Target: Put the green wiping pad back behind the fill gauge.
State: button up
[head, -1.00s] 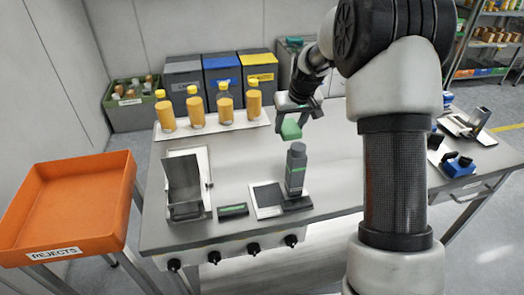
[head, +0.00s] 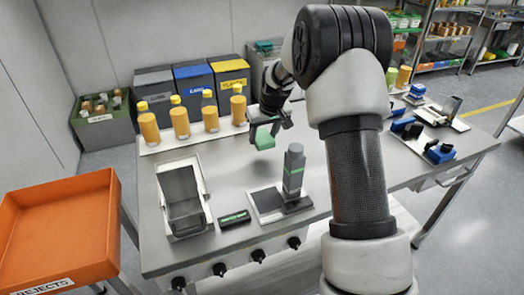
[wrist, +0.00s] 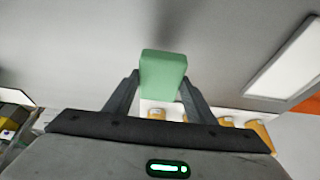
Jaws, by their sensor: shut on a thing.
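The green wiping pad (head: 264,138) is held in my gripper (head: 267,130), above the grey table. In the wrist view the pad (wrist: 163,78) sits between the two fingers of my gripper (wrist: 160,88), which are shut on its sides. An upright dark grey device with a green band (head: 293,172), which looks like the fill gauge, stands on a flat base near the table's front. The pad is to the left of its top and farther back in the head view. I cannot tell the pad's exact height above the table.
Several orange bottles (head: 180,118) stand in a row at the back left. Blue clamps (head: 440,152) are at right. An orange bin (head: 62,225) stands at left.

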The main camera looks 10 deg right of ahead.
aim_at(263, 156)
jog(key=shift+f, duration=2.65)
jog(key=shift+f, duration=0.1)
jog(key=shift+f+b, duration=0.15)
jog(key=shift+b, duration=0.25)
jog(key=o, duration=1)
